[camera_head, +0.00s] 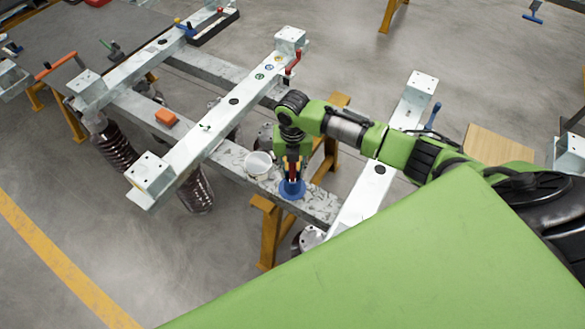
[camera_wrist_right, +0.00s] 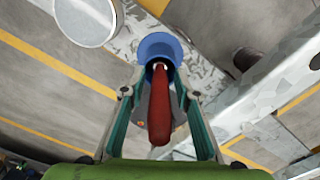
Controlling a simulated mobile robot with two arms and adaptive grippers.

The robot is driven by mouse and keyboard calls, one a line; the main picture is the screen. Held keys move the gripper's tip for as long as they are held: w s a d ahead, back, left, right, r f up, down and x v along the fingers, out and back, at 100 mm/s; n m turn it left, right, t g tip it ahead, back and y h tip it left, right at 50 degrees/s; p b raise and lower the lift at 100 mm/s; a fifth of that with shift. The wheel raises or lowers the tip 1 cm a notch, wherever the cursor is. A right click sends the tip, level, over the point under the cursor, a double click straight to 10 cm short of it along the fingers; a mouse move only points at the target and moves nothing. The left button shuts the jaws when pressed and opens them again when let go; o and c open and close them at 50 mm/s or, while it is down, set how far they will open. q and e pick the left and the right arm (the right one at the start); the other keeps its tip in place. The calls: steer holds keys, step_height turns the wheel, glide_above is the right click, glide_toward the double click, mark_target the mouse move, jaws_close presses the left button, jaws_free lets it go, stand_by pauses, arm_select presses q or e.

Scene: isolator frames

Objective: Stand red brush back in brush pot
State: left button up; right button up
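The red brush (camera_wrist_right: 160,115) stands with its lower end in the round blue pot (camera_wrist_right: 172,43), its red handle pointing up toward the wrist camera. In the head view the blue pot (camera_head: 292,190) sits on the grey beam, with the red brush (camera_head: 293,173) above it. My right gripper (camera_wrist_right: 160,78) is around the handle, pointing down at the pot. Its fingers are apart, with a visible gap on each side of the handle. In the head view my right gripper (camera_head: 291,163) partly hides the brush. My left gripper is not in view.
A white cup (camera_head: 258,163) stands on the beam just left of the blue pot; it also shows in the wrist view (camera_wrist_right: 88,20). An orange block (camera_head: 166,117) lies farther left. Pale steel crossbeams (camera_head: 213,130) and orange trestles (camera_head: 268,230) surround the spot.

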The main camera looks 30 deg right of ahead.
steer(key=shift+r, duration=0.1)
steer(key=shift+r, duration=0.25)
step_height(320, 180, up, 12)
steer(key=shift+f+b, duration=0.15)
steer(key=shift+b, duration=0.6)
